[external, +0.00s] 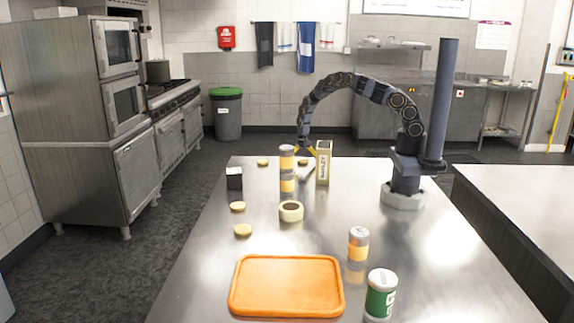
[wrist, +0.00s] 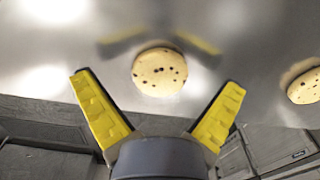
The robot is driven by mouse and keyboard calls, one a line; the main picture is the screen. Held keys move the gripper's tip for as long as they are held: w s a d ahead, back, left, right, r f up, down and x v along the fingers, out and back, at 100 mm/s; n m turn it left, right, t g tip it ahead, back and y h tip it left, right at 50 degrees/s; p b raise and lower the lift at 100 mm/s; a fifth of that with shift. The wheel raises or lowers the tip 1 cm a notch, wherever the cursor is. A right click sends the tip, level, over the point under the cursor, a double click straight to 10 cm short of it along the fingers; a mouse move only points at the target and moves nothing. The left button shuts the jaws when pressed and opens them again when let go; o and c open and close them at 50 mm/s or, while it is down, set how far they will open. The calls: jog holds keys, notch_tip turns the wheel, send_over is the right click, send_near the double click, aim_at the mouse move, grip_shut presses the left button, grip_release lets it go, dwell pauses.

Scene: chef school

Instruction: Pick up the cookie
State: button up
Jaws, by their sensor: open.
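In the wrist view a round pale cookie with dark chips (wrist: 159,72) lies flat on the shiny steel table, ahead of and between my yellow fingertips. My gripper (wrist: 158,84) is open and nothing is held; a gap shows between it and the cookie. A second cookie (wrist: 304,87) is at the right edge of that view. In the external view my gripper (external: 304,150) hangs low at the table's far end, above a cookie (external: 303,162) partly hidden by things near it. Other cookies lie at the far left (external: 263,162) and along the left side (external: 237,207) (external: 243,230).
A tall can (external: 287,160) and an upright box (external: 323,165) stand close to my gripper. The table's middle right is clear.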

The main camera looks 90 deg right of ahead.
aim_at(303, 159)
jog(key=c, duration=1.2)
notch_tip(303, 159, up, 10)
